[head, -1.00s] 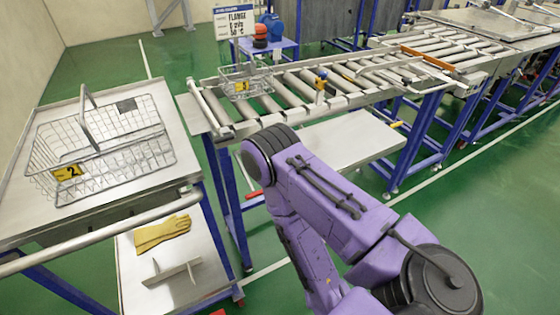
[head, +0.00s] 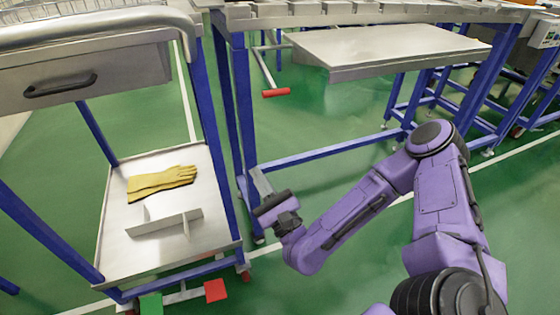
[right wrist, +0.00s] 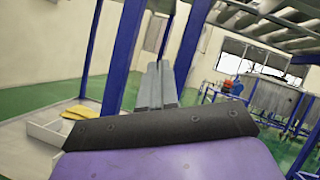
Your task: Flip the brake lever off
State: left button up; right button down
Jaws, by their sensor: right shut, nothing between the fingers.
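A low bar under the cart's bottom shelf carries a green pad (head: 150,304) and a red pad (head: 215,290); it looks like the brake lever. The green pad is cut by the picture's lower edge. My right gripper (head: 258,175) is shut and empty, beside the blue leg of the roller table. It is up and to the right of the red pad, apart from it. The right wrist view shows its two grey fingers (right wrist: 158,84) together. My left gripper is not in view.
The cart's lower shelf (head: 115,235) holds yellow gloves (head: 162,183) and a grey divider (head: 165,222). Blue legs (head: 245,120) stand close to my right gripper. A red-ended bar (head: 276,92) is under the roller table. Green floor lies open to the right.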

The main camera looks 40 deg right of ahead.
pick_arm(q)
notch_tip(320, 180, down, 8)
jog(key=b, duration=0.4)
pick_arm(e)
jog(key=s+d+m+t+h, duration=0.2)
jog(key=d+m+t+h, duration=0.1)
jog(key=d+m+h, duration=0.5)
pick_arm(q)
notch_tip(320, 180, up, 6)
jog(key=p, duration=0.5)
pick_arm(e)
jog(key=w+r, duration=0.2)
jog(key=r, duration=0.4)
jog(key=w+r+m, duration=0.1)
jog(key=w+r, duration=0.2)
jog(key=r, duration=0.4)
jog(key=shift+w+t+y, duration=0.25)
jog(key=shift+t+y, duration=0.05)
jog(key=shift+y, duration=0.1)
jog(key=shift+r, duration=0.1)
